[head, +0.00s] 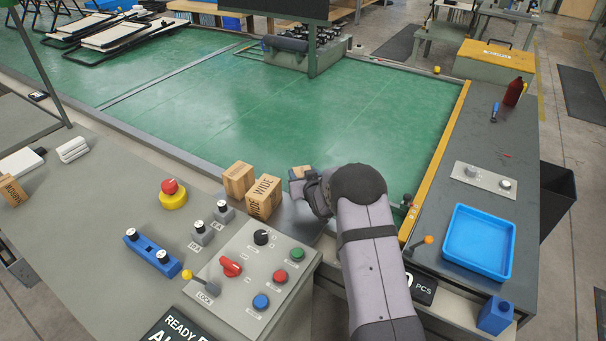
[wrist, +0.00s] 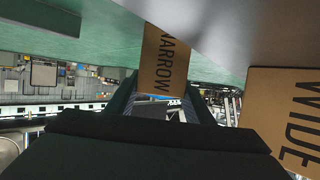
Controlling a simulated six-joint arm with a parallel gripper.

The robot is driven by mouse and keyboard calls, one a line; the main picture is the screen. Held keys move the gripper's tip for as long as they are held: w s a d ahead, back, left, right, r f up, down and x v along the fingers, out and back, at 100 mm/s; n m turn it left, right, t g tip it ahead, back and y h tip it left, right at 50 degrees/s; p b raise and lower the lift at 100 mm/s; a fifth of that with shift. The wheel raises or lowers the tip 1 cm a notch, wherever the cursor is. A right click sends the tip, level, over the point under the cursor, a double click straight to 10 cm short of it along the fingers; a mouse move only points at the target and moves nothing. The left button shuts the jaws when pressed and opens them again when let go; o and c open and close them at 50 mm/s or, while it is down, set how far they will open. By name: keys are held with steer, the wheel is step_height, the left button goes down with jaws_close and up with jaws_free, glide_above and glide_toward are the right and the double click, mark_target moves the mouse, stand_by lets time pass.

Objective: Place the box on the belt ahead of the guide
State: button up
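A small tan box (head: 298,172) sits at the tips of my gripper (head: 308,180), at the near edge of the green belt (head: 330,115). In the wrist view a tan box marked NARROW (wrist: 163,58) fills the gap between the dark fingers, which appear shut on it. A box marked WIDE (head: 264,198) stands on the steel plate just left of my gripper. Another tan box (head: 238,179) stands behind it. A WIDE face also shows at the right of the wrist view (wrist: 285,115). The yellow rail (head: 440,150) runs along the belt's right side; I cannot tell whether it is the guide.
A control panel (head: 250,270) with knobs and buttons lies near the boxes. A blue tray (head: 478,242) sits on the right bench. A dark post and screen (head: 288,10) stand at the belt's far side. The middle of the belt is clear.

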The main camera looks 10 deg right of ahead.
steer(key=o, duration=0.4)
steer(key=shift+c, duration=0.2)
steer(key=shift+r, duration=0.2)
steer(key=b+v, duration=0.1)
steer(key=v, duration=1.1)
